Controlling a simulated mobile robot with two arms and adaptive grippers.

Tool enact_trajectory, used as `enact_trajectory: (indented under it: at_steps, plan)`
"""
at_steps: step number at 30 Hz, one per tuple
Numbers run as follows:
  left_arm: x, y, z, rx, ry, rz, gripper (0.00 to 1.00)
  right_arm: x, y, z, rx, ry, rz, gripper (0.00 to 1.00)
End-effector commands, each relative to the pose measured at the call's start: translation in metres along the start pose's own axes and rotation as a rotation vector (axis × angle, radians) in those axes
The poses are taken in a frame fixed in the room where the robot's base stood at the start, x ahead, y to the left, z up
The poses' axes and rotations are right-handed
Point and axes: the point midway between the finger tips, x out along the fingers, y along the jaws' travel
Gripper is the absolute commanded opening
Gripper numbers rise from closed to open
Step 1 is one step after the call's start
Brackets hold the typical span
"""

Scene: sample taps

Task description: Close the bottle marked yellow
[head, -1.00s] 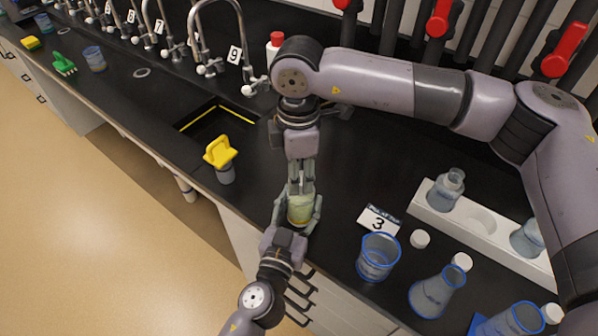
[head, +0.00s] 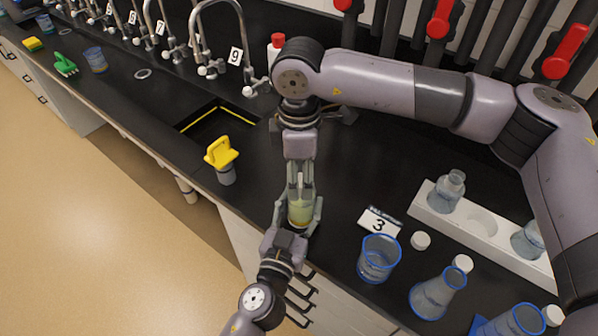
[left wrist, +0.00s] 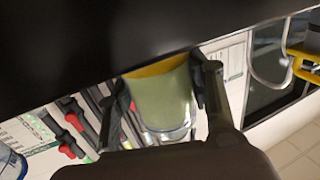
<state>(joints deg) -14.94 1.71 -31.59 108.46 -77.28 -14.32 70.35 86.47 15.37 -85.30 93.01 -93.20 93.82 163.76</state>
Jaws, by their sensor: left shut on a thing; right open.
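The bottle with yellow-green contents (head: 300,212) stands upright near the counter's front edge. In the left wrist view, the same bottle (left wrist: 163,98) shows a yellow band at one end. My left gripper (head: 298,215) comes from the front and is shut on the bottle's sides; its fingers flank the bottle in the left wrist view (left wrist: 160,85). My right gripper (head: 301,192) points down from above, open, with its fingers around the bottle's upper part. A pale narrow shape shows between those fingers; I cannot tell whether it is neck or cap.
White caps (head: 420,240) lie right of the number 3 card (head: 379,222). A blue-rimmed beaker (head: 379,259) and a flask (head: 438,293) stand nearby. A white rack (head: 487,238) holds glassware.

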Motion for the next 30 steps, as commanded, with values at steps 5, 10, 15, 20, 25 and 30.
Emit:
enact_trajectory:
  at_steps: [5,10,15,20,25,30]
  plan:
    - [0.000,0.000,0.000,0.000,0.000,0.000,0.00,-0.007,0.000,0.000,0.000,0.000,0.001,0.50]
    - [0.000,0.000,0.000,0.000,0.000,0.000,0.00,-0.029,0.000,0.000,0.000,0.000,0.002,0.50]
    - [0.000,0.000,0.000,0.000,0.000,0.000,0.00,-0.045,0.000,0.000,0.000,-0.001,0.000,0.50]
    - [0.000,0.000,0.000,0.000,0.000,0.000,0.00,-0.045,0.000,0.000,0.000,-0.001,-0.001,0.50]
    - [0.000,0.000,0.000,0.000,0.000,0.000,0.00,-0.045,0.000,0.000,-0.015,0.000,-0.001,0.49]
    - [0.000,0.000,0.000,0.000,0.000,0.000,0.00,-0.046,0.000,0.000,-0.160,0.000,-0.001,0.49]
